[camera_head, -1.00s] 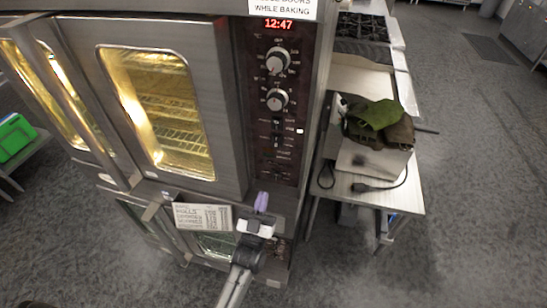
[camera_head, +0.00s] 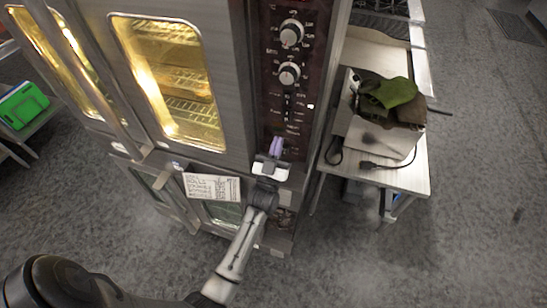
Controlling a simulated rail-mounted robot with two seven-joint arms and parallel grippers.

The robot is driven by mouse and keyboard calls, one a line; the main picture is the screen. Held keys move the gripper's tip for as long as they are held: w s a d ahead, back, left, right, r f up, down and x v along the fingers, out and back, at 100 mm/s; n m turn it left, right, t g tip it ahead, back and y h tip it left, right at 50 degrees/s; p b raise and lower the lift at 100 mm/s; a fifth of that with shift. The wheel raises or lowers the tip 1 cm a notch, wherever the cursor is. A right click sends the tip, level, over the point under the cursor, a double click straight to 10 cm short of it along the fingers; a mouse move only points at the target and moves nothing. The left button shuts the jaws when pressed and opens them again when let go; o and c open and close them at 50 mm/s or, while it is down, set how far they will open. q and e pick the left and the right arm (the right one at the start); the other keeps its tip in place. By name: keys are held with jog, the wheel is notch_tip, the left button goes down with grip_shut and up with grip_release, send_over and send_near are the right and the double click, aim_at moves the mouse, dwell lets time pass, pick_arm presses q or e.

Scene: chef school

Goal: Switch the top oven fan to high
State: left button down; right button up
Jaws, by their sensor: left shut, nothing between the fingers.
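The top oven (camera_head: 232,100) stands at the upper left with its lit glass doors closed. Its dark control panel (camera_head: 268,92) carries two round knobs, an upper knob (camera_head: 290,34) and a lower knob (camera_head: 288,74). Below the knobs is a column of small switches (camera_head: 288,104), too small to read their settings. My left gripper (camera_head: 277,147) is shut and empty, with its purple fingertips pointing up at the lower end of the panel, below the switches. I cannot tell whether the tips touch the panel. My right gripper is not in view.
A steel table (camera_head: 405,178) with a box, dark and green cloths (camera_head: 392,96) and a black cable stands right of the oven. A paper sign (camera_head: 212,187) hangs below the oven door. A green bin (camera_head: 22,105) is at the far left. Open floor lies at the lower right.

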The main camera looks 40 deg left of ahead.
aim_at(286, 118)
pick_arm(q)
jog(key=w, duration=0.1)
jog(key=w+a+b, duration=0.1)
jog(key=w+b, duration=0.1)
jog(key=w, duration=0.1)
jog(key=shift+a+r, duration=0.25)
jog(key=shift+a, duration=0.15)
jog(key=shift+w+a, duration=0.25)
jog(key=shift+w, duration=0.2)
